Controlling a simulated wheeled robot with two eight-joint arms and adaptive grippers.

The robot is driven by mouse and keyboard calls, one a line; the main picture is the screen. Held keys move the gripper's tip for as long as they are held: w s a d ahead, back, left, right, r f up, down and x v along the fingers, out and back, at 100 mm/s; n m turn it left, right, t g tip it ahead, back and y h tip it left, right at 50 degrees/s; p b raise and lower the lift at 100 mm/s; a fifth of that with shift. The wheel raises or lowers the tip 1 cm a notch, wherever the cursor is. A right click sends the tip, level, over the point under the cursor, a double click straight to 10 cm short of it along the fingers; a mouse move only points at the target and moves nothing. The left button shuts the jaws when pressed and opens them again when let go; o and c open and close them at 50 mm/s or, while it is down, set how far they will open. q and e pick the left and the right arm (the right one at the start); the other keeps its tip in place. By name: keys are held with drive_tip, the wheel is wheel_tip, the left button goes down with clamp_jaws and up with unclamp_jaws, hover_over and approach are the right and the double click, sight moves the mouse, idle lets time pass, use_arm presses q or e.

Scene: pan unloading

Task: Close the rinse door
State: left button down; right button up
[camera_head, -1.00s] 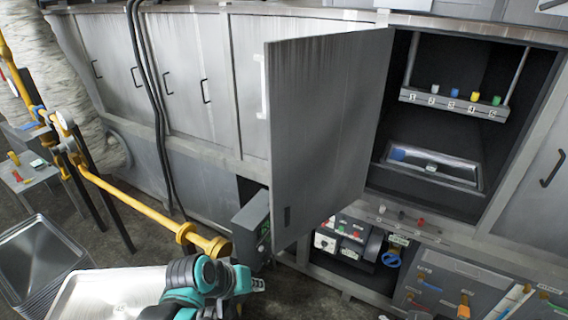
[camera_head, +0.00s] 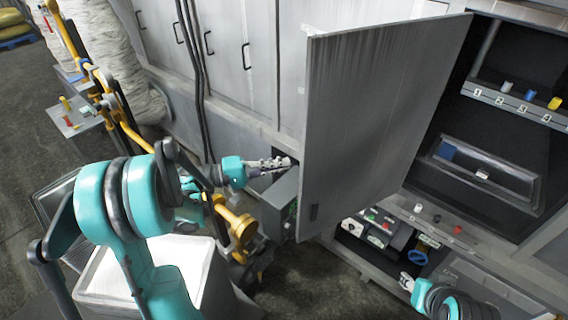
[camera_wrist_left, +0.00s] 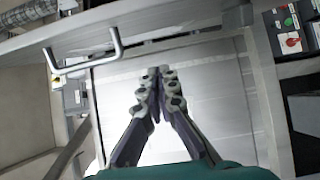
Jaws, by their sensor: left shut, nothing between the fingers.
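The rinse door (camera_head: 385,110) is a tall grey metal panel in the middle of the head view. It stands swung open, out from the dark compartment (camera_head: 490,155) on its right. My left gripper (camera_head: 290,163) is shut and empty, at the left side of the door near its lower part; whether it touches the door I cannot tell. Its closed fingertips also show in the left wrist view (camera_wrist_left: 158,74), with a bar handle (camera_wrist_left: 90,62) up and left of them. My right gripper (camera_head: 406,282) shows small at the lower right, and its jaw state is unclear.
The open compartment holds a numbered shelf (camera_head: 520,105) with coloured pieces and a tray (camera_head: 485,170). A grey box (camera_head: 283,205) stands below the door's left edge. Yellow piping (camera_head: 235,222) and a pale metal pan (camera_head: 150,262) lie near my left arm. Closed cabinets line the back.

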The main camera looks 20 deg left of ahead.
sight(313, 169)
use_arm(q)
drive_tip(key=d, duration=0.2)
drive_tip(key=w+d+b, duration=0.1)
drive_tip(key=d, duration=0.2)
drive_tip(key=w+d+b, duration=0.1)
drive_tip(key=d, duration=0.2)
drive_tip(key=shift+w+f, duration=0.15)
drive_tip(key=shift+w, duration=0.1)
drive_tip(key=shift+s+d, duration=0.4)
drive_tip(key=shift+d, duration=0.05)
